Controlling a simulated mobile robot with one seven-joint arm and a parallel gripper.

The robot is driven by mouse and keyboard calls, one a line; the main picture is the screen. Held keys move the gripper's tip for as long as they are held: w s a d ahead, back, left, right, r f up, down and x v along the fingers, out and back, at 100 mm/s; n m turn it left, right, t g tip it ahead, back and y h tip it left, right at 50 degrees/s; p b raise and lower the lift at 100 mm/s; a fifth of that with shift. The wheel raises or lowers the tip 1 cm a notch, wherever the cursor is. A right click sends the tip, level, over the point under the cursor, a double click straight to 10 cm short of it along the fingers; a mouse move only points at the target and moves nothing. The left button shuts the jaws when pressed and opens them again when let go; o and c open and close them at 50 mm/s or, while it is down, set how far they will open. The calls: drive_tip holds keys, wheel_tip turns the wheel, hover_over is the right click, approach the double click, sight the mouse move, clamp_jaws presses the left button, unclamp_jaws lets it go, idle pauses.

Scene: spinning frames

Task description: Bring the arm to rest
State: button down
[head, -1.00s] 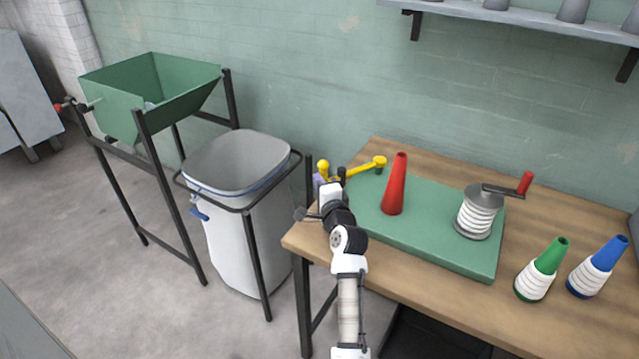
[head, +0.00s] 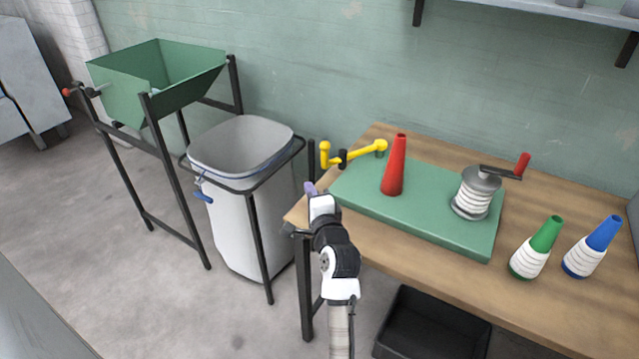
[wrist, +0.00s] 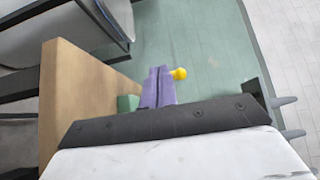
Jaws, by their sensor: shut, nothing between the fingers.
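My gripper (head: 311,189) is at the left edge of the wooden table (head: 560,300), near its front left corner in the head view. Its purple fingers (wrist: 158,90) show in the wrist view, closed together with nothing between them. My arm reaches up from the bottom of the head view and is bent at the wrist. A yellow crank handle (head: 350,155) is beyond the gripper at the green board's far left corner; its yellow knob (wrist: 179,73) shows beside the fingers in the wrist view. The gripper looks apart from it.
On the green board (head: 430,225) stand a red cone (head: 394,165) and a wound spool (head: 475,192) with a red-handled crank. A green-tipped cone (head: 530,255) and blue-tipped cone (head: 585,255) stand right. A bin (head: 240,200), green hopper (head: 170,75) and black crate (head: 440,325) are nearby.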

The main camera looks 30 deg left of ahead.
drive_tip(key=shift+s+d, duration=0.1)
drive_tip(key=shift+s, duration=0.6)
